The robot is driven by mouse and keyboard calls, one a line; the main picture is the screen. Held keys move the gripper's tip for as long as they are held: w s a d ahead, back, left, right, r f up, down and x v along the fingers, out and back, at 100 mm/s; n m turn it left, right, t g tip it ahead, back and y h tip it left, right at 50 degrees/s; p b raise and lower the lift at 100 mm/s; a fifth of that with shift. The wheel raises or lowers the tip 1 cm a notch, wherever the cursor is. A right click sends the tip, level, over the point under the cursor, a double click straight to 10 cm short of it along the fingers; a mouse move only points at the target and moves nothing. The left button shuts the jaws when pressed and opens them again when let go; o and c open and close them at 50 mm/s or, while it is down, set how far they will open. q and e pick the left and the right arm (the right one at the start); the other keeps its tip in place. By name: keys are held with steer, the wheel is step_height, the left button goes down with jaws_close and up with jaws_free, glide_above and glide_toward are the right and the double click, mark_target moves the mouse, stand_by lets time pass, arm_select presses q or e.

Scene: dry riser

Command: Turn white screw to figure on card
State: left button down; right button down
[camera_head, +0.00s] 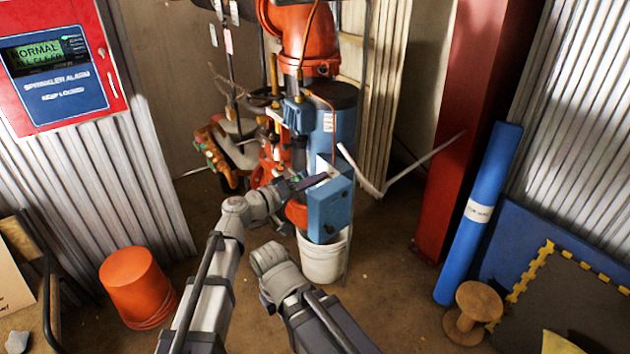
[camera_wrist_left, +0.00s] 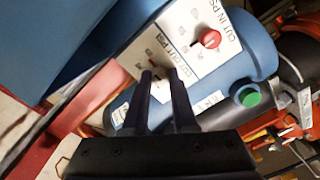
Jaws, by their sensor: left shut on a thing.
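In the left wrist view, a white panel (camera_wrist_left: 190,40) on a blue housing (camera_wrist_left: 245,70) carries a red screw (camera_wrist_left: 210,38) by the print "CUT IN PSI". A second dial is printed "CUT OUT PSI". My left gripper (camera_wrist_left: 160,74) has its fingertips close together at that dial, shut on what appears to be the white screw, mostly hidden between them. In the head view, my left gripper (camera_head: 324,178) reaches the top of the blue box (camera_head: 330,208). My right arm shows, but its gripper does not. I cannot make out a figure on a card.
A white bucket (camera_head: 322,262) stands below the blue box. Red pipework (camera_head: 305,40) and valves crowd behind it. An orange bucket (camera_head: 137,285) is at left. A red column (camera_head: 470,110), blue roll (camera_head: 480,210) and wooden spool (camera_head: 472,312) are at right.

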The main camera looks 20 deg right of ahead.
arm_select(q)
steer(key=shift+s+f+m, duration=0.1)
steer(key=shift+m, duration=1.1)
steer(key=c, duration=0.7)
jaws_free()
steer(key=v, duration=0.7)
steer(key=shift+a, duration=0.4)
steer(key=shift+s, duration=0.15)
